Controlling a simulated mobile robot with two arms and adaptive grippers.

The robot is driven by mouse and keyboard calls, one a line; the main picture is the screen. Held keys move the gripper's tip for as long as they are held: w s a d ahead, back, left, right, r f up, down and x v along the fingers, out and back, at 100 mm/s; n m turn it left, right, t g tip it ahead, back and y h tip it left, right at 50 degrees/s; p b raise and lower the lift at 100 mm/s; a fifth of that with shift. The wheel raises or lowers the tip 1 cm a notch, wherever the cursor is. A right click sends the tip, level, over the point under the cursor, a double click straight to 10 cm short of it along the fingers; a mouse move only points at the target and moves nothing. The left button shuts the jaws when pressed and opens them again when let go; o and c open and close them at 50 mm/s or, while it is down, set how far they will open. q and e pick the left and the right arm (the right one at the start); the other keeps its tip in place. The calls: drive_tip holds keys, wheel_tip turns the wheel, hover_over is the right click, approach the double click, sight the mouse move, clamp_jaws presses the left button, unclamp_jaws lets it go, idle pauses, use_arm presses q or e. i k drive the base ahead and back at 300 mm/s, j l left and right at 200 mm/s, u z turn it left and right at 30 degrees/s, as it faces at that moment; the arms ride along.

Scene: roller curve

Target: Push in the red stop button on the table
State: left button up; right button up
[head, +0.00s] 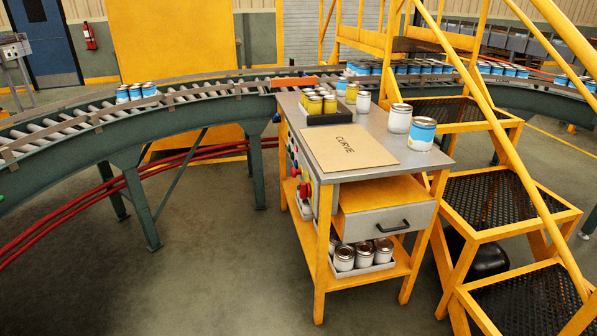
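The table is a yellow-framed workbench with a grey metal top (366,140), standing in the middle of the head view. On its left side face is a row of small coloured controls. The largest red one, which looks like the red stop button (304,191), sits near the front corner of that face. Smaller controls, some red and one blue, lie farther back along the same face; they are too small to tell apart well. Neither of my grippers is in view, and nothing covers the red button.
A roller conveyor (69,135) curves behind the table, carrying cans. Yellow steps (508,205) stand close at the table's right. A board marked CURVE (347,148), a tray of cans and loose cans are on top. A drawer (385,222) sticks out. Floor at front left is clear.

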sight(294, 173)
drive_tip(key=i+j, duration=0.25)
drive_tip(key=i, duration=0.2)
drive_tip(key=i+j, duration=0.25)
drive_tip(key=i, duration=0.2)
drive_tip(key=i+j, duration=0.25)
drive_tip(key=i, duration=0.2)
drive_tip(key=z, duration=1.15)
